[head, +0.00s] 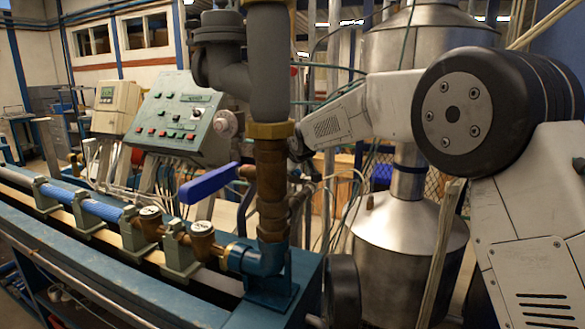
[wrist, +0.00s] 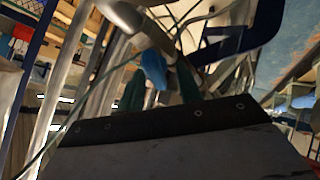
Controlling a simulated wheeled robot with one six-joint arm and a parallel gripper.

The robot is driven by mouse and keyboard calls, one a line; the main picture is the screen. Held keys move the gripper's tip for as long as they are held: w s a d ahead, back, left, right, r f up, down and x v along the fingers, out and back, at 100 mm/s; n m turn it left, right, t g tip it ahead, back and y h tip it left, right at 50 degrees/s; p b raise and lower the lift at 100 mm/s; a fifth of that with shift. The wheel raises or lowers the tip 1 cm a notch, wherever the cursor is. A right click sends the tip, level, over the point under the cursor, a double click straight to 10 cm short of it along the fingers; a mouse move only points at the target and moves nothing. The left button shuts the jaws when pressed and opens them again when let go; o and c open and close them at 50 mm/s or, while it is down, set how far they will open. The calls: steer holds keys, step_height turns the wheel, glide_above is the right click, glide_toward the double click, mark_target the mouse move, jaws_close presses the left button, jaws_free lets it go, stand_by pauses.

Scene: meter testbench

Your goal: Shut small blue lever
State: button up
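A blue lever (head: 208,183) sticks out to the left from a brass fitting beside the thick vertical pipe in the head view. It slants slightly down to its free end. My arm reaches in from the right, and its end goes behind the pipe, so my gripper is hidden in the head view. In the wrist view two dark green fingers of my gripper (wrist: 160,90) stand apart. A small bright blue piece (wrist: 153,68) shows between and beyond them; I cannot tell whether they touch it. A larger dark blue bar (wrist: 265,32) is at upper right.
The thick grey and brass pipe (head: 270,100) stands between the head camera and my arm's end. A teal bench (head: 150,285) carries brass meters (head: 202,238) in a row. A control panel (head: 180,118) stands behind. A metal tank (head: 405,245) is at the right, with loose cables around.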

jaws_close()
steer(key=shift+f+m, duration=0.1)
steer(key=shift+m, duration=0.2)
steer(key=shift+d+m+t+h, duration=0.1)
steer(key=shift+m+t+h, duration=0.45)
steer(key=shift+m, duration=0.55)
jaws_free()
